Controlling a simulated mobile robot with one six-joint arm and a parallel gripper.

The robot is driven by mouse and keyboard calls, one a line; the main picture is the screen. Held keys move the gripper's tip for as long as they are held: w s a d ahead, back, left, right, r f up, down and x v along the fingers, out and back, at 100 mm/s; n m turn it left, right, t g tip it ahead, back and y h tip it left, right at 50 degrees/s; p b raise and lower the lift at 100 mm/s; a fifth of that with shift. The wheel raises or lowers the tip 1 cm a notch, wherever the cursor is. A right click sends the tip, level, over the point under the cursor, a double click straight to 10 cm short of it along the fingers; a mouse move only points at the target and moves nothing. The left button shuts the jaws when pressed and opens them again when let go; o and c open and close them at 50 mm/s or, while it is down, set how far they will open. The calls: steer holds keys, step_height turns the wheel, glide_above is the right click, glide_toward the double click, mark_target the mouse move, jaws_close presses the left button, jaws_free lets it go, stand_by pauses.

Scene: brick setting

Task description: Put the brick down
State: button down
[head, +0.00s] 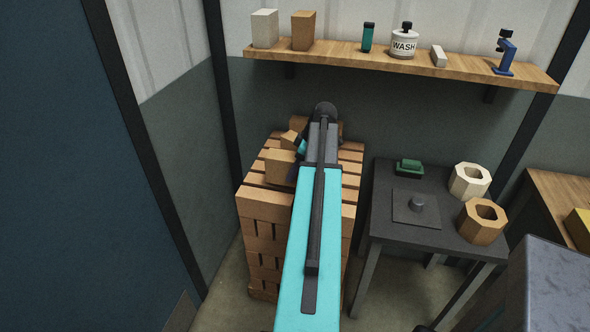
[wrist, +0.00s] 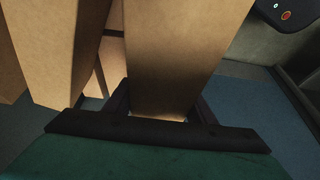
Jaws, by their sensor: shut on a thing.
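My gripper (wrist: 163,107) is shut on a brick (wrist: 182,55) in the wrist view, with one dark finger on each side of it. The brick is plain tan and fills the middle of that view. In the head view my teal arm reaches over a stack of tan bricks (head: 265,205) and hides much of it. A brick (head: 280,167) shows beside the arm there, but I cannot tell whether it is the held one. Other tan bricks (wrist: 55,45) stand close to the left of the held brick in the wrist view. Whether the held brick touches the stack is unclear.
A dark table (head: 385,185) right of the stack holds a green block (head: 408,167), a plate with a knob (head: 417,206), a cream hollow block (head: 469,181) and a tan one (head: 482,221). A wooden shelf (head: 380,62) with several items hangs above. Walls stand left and behind.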

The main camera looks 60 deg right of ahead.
stand_by(0.3)
steer(key=shift+f+p, duration=0.65)
steer(key=shift+f, duration=1.05)
steer(key=shift+f, duration=0.1)
steer(key=c, duration=0.8)
jaws_free()
steer(key=shift+b+v, duration=1.2)
steer(key=shift+v, duration=4.9)
steer(key=shift+a, duration=0.1)
